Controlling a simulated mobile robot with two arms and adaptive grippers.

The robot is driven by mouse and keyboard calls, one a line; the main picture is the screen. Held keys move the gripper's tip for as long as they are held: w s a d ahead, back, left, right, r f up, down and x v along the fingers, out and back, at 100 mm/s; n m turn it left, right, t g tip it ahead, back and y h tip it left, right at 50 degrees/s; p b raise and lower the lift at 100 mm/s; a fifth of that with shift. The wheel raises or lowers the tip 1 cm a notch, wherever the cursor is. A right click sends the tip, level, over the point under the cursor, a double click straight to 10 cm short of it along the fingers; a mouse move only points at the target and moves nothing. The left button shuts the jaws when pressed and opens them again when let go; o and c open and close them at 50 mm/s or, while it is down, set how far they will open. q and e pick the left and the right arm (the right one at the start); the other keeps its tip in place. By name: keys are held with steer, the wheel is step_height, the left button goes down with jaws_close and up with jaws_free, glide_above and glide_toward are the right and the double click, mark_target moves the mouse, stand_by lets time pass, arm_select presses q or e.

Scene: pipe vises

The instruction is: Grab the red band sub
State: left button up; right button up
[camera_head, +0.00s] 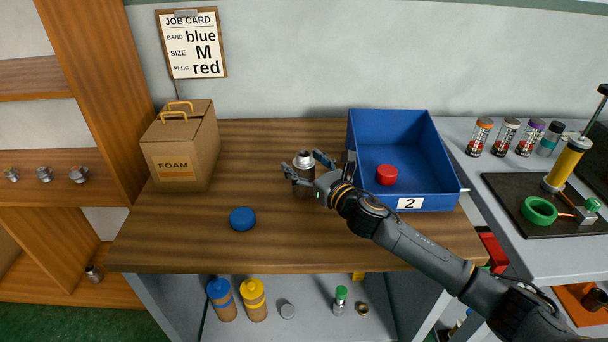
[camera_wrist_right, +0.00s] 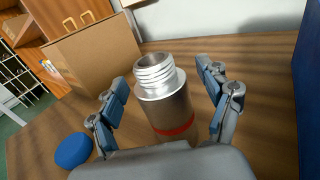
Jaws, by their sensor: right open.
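The red band sub (camera_wrist_right: 163,100) is a metal cylinder with a threaded neck and a red band low on its body. It stands upright on the wooden bench, and its top shows in the head view (camera_head: 304,158). My right gripper (camera_head: 307,170) is open at the sub. In the right wrist view its fingers (camera_wrist_right: 168,88) are on either side of the sub, with visible gaps. The sub's base is hidden behind the gripper's palm. My left gripper is not in view.
A blue bin (camera_head: 430,160) marked 2, holding a red cap (camera_head: 387,174), stands right of the sub. A blue cap (camera_head: 242,219) lies front left. A FOAM box (camera_head: 180,150) stands at the left. A job card (camera_head: 191,45) hangs on the wall.

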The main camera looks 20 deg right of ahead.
steer(key=c, duration=1.5)
steer(key=shift+r, duration=0.1)
jaws_close()
steer(key=shift+r, duration=0.1)
